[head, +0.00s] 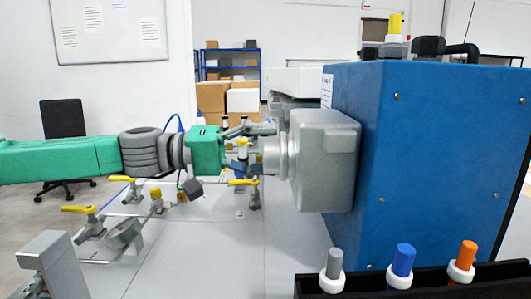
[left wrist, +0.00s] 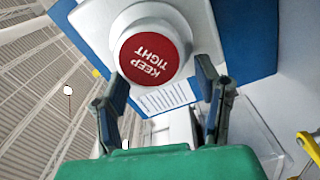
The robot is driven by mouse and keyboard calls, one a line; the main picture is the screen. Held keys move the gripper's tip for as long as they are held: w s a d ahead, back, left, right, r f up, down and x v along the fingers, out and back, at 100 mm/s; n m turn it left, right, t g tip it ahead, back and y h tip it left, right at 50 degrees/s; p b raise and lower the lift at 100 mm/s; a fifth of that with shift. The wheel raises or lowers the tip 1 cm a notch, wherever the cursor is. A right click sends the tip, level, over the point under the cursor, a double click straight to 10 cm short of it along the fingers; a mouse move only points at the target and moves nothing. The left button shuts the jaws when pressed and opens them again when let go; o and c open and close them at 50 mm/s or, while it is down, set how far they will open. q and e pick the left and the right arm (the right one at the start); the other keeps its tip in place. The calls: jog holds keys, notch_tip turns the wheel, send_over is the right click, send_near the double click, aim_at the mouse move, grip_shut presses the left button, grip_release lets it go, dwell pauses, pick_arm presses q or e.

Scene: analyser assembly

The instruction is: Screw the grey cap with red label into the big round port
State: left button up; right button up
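The grey cap with its round red label (left wrist: 153,57), which reads KEEP TIGHT, fills the upper middle of the left wrist view. In the head view the cap (head: 272,157) is at the left face of the grey housing (head: 325,160) on the blue analyser. The port is hidden behind the cap, and I cannot tell how deep the cap sits. My left gripper (head: 262,148) is open, its fingertips close to the cap. In the left wrist view its fingers (left wrist: 162,78) stand apart in front of the cap's lower edge. Contact is not clear. My right gripper is out of view.
The blue analyser (head: 430,150) fills the right side. A black rack (head: 410,283) with grey, blue and orange-topped plugs stands in front of it. Pipework with yellow-handled valves (head: 90,222) lies on the left of the table. Bare table (head: 290,260) shows between.

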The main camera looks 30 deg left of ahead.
aim_at(266, 163)
pick_arm(q)
jog(key=shift+f, duration=0.1)
